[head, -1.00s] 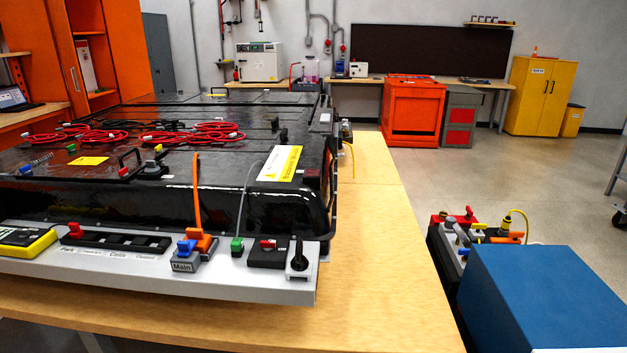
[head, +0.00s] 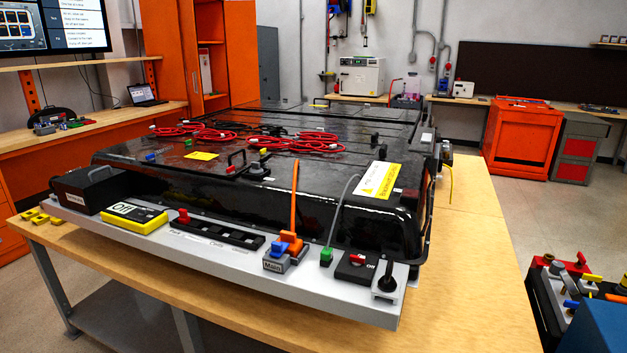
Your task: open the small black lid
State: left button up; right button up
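A small black hooped handle (head: 237,157) stands on top of the large black battery pack (head: 330,207), left of its middle. It appears to sit on a small flat black piece, perhaps the small black lid, but its edges are too dark to make out. A red block (head: 230,169) is at its foot, and a black part with a yellow block (head: 264,152) is just to its right. I cannot tell from this distance whether the lid is shut. Neither of my grippers is in view.
The pack stands on a wooden bench (head: 480,260). A grey ledge along its front carries a yellow meter (head: 121,218), a black slotted strip (head: 205,230), a grey Main connector (head: 283,257) and a black switch box (head: 357,266). A blue box (head: 600,325) is at lower right.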

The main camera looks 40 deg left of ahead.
aim_at(84, 178)
jog(key=u, duration=2.35)
jog(key=z, duration=0.35)
jog(key=i+j+z, duration=0.4)
jog(key=j, duration=0.2)
jog(key=j+z, duration=0.2)
jog(key=i+j+z, duration=0.2)
jog(key=j, duration=0.25)
jog(key=k, duration=0.05)
